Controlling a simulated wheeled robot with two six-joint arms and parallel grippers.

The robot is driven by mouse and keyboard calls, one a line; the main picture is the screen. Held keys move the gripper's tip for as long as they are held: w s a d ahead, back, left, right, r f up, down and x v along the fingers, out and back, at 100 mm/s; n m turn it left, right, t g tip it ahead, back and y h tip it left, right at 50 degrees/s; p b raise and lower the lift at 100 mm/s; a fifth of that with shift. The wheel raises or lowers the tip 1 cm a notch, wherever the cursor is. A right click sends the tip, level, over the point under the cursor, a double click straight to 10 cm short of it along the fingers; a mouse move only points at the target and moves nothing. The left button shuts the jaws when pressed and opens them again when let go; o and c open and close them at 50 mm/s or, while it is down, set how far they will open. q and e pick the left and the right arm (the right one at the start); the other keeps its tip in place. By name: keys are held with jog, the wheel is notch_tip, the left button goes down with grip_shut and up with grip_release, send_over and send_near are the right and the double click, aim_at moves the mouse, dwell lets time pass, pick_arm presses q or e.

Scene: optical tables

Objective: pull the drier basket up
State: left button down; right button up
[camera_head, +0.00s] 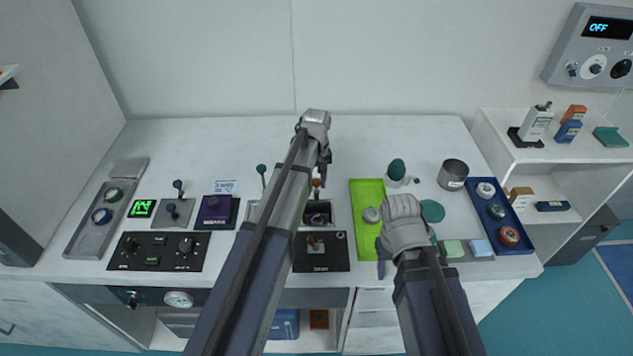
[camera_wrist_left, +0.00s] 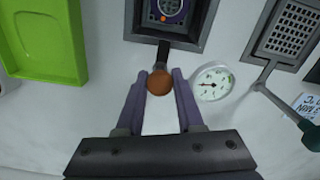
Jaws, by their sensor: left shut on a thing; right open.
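My left gripper (camera_head: 321,176) is shut on a round brown knob (camera_head: 316,184). In the left wrist view the gripper's two purple fingers (camera_wrist_left: 160,88) stand on either side of this brown knob (camera_wrist_left: 160,82). A short dark rod joins the knob to a dark square well (camera_wrist_left: 205,32) with a dark insert inside. This well (camera_head: 318,212) also shows in the head view, partly behind my left arm. A mesh basket (camera_wrist_left: 292,28) with a dark green knob (camera_wrist_left: 312,135) lies to the right in the wrist view. My right gripper (camera_head: 384,262) is open, over the green tray's near right part.
A round white dial (camera_wrist_left: 213,82) lies close beside the left fingers. The green tray (camera_head: 366,193) is right of the well. A metal pot (camera_head: 453,174) and a blue tray (camera_head: 515,245) stand farther right. The back of the table is clear.

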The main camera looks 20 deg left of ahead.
pick_arm(q)
jog(key=shift+r, duration=0.1)
dwell(0.3)
notch_tip(320, 180, up, 6)
jog(key=p, duration=0.6)
jog(key=shift+r+p, duration=0.2)
jog(key=shift+p, duration=0.15)
jog(key=shift+w+f, duration=0.15)
jog(key=c, duration=0.5)
grip_release()
jog(key=shift+c, duration=0.2)
notch_tip(320, 180, up, 8)
jog(key=p, duration=0.7)
jog(key=shift+p, duration=0.3)
